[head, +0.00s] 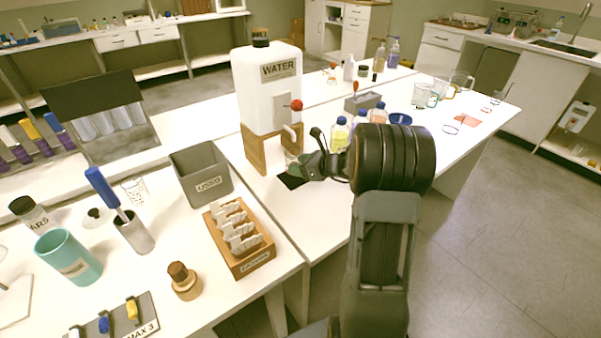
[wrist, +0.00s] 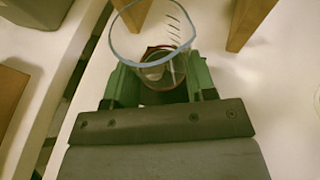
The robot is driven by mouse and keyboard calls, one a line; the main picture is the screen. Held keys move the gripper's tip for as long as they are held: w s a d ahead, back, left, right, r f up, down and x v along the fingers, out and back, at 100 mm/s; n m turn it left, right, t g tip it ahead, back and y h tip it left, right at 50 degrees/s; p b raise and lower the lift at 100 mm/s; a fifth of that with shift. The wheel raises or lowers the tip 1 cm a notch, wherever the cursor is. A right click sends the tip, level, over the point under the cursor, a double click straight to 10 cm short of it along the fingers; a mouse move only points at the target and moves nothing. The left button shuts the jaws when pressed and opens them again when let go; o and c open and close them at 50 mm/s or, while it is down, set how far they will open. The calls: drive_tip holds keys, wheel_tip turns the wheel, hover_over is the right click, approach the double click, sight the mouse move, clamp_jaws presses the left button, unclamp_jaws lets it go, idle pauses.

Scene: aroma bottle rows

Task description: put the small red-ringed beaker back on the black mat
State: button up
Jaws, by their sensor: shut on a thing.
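My gripper (wrist: 155,85) is shut on the small beaker (wrist: 150,45), a clear glass one with measuring marks and a dark reddish ring low down. In the wrist view its open mouth faces the camera between the green fingers. In the head view my gripper (head: 302,168) is low in front of the water dispenser, and the beaker is mostly hidden there. The black mat (head: 290,182) lies on the table at the dispenser's front, partly covered by my gripper. I cannot tell whether the beaker touches the mat.
The white water dispenser (head: 265,90) stands on wooden legs, with its tap (head: 291,132) just above my gripper. A grey bin (head: 201,173) and a wooden slide rack (head: 240,240) are on the nearer table at left.

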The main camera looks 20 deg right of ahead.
drive_tip(key=shift+f, duration=1.4)
drive_tip(key=shift+b, duration=0.3)
drive_tip(key=shift+f, duration=0.15)
drive_tip(key=o, duration=1)
drive_tip(key=shift+c, duration=0.2)
drive_tip(key=shift+r, duration=0.3)
drive_tip(key=p+v, duration=0.1)
drive_tip(key=v, duration=1.1)
drive_tip(key=shift+f+p, duration=0.15)
drive_tip(key=shift+p, duration=0.2)
